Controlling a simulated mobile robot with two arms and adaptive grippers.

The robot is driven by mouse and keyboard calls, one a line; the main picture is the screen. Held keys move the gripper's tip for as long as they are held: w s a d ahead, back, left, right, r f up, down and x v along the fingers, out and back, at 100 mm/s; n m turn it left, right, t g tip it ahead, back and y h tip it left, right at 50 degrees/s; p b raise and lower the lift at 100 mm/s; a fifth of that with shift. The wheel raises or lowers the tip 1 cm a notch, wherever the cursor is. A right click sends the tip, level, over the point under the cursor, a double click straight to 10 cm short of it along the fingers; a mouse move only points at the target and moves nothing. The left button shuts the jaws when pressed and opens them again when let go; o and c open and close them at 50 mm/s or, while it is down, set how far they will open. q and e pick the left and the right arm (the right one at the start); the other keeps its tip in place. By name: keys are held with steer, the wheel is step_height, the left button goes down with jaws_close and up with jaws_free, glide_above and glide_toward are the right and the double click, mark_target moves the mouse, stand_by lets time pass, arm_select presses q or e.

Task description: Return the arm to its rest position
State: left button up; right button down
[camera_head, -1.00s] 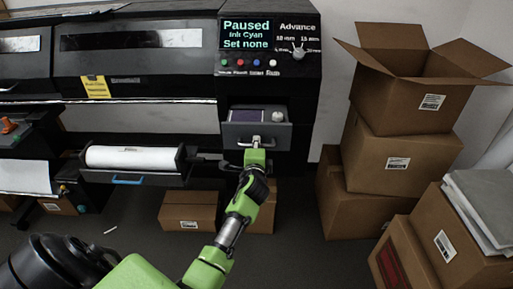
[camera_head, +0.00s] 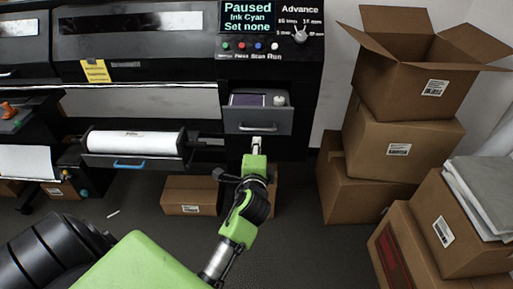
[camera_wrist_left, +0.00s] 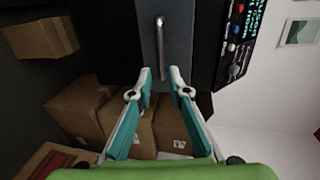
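My left arm, green and black, reaches up from the bottom of the head view. The drawer handle (camera_wrist_left: 160,38) shows beyond the fingertips. The drawer stands out from the printer, with a dark purple item (camera_head: 247,100) inside. My right gripper is out of view.
The black printer (camera_head: 140,65) fills the back, its screen reading "Paused". A white roll (camera_head: 133,142) lies at its left front. Cardboard boxes (camera_head: 404,150) are stacked at right, and more boxes stand at the lower right. A low box (camera_head: 190,195) stands under the printer.

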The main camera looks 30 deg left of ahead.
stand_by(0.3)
arm_select(q)
steer(key=s+d+f+g+h, duration=0.1)
steer(key=d+f, duration=0.1)
steer(key=f, duration=0.6)
steer(key=s+d+f+g+h+b, duration=0.1)
steer(key=d+f+h, duration=0.15)
steer(key=f, duration=0.55)
steer(key=s+d+f+g+h, duration=0.1)
steer(key=d+f, duration=0.2)
steer(key=f, duration=0.5)
steer(key=s+d+f+n+g+h+b, duration=0.1)
steer(key=s+d+f, duration=0.1)
steer(key=s+f, duration=0.45)
steer(key=s+d+f+n+g+h, duration=0.15)
steer(key=s+f, duration=0.25)
steer(key=f, duration=0.5)
steer(key=s+f+n+g, duration=0.2)
steer(key=s+f, duration=0.5)
steer(key=s, duration=0.5)
steer(key=s+f+n+g+b, duration=0.1)
steer(key=s+f+n+g, duration=0.1)
steer(key=s+f, duration=0.5)
steer(key=s+d+f+n+g+h+b, duration=0.1)
steer(key=s+f, duration=0.6)
steer(key=s, duration=0.9)
steer(key=shift+s+n+g, duration=0.4)
steer(key=shift+n+g, duration=0.45)
steer(key=shift+g, duration=0.1)
